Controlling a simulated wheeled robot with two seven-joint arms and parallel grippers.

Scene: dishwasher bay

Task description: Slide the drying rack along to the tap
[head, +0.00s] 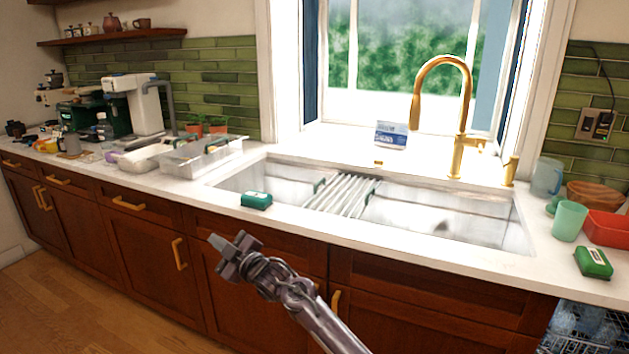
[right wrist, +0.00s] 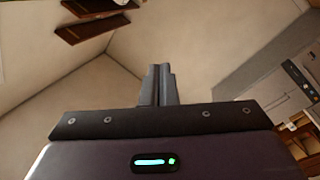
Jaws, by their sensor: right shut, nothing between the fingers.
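The drying rack (head: 343,194) is a set of pale parallel bars with dark green ends. It lies across the sink (head: 445,218), left of the middle. The gold tap (head: 460,118) rises behind the sink, to the right of the rack. My right gripper (head: 226,257) is in front of the cabinets, below the counter edge and left of the rack, apart from it. Its fingers are closed and empty, and they also show together in the right wrist view (right wrist: 157,85). My left gripper is not in view.
A green box (head: 257,200) sits on the counter's front edge, left of the rack. A clear bin (head: 200,156) stands further left. At right are a mint cup (head: 569,221), a red tray (head: 606,225), another green box (head: 593,262) and an open dishwasher rack (head: 585,330).

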